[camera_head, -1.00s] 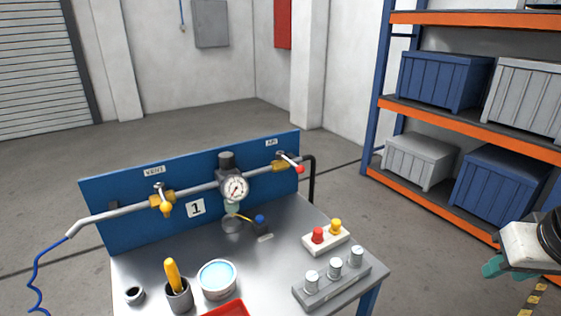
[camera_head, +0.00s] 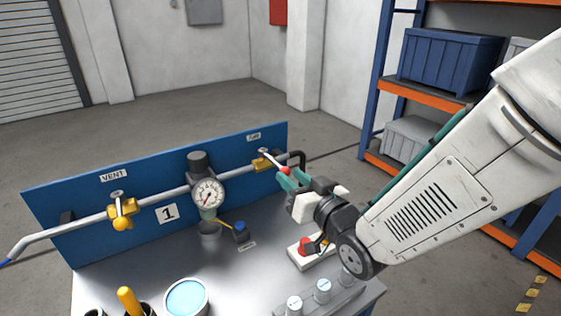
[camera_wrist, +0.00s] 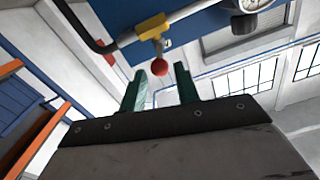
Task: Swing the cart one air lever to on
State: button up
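The air lever (camera_head: 275,160) is a short metal handle with a red knob (camera_head: 285,170), on a yellow valve (camera_head: 262,163) at the right end of the blue panel marked 1. A small label (camera_head: 253,137) above it is hard to read. The lever points out from the panel, down to the right. My gripper (camera_head: 290,180) is at the red knob. In the wrist view my green fingers (camera_wrist: 160,84) are open, with the red knob (camera_wrist: 160,69) between their tips. The yellow valve (camera_wrist: 151,27) is just beyond. I cannot tell whether a finger touches the knob.
The vent valve (camera_head: 123,212) is at the panel's left, the gauge (camera_head: 208,193) mid-panel. A black bent pipe (camera_head: 299,157) is close right of my gripper. A button box (camera_head: 297,250) and a grey block with several knobs (camera_head: 345,293) lie below my arm.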

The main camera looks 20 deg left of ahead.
aim_at(273, 161)
jog(key=x, duration=0.7)
grip_shut()
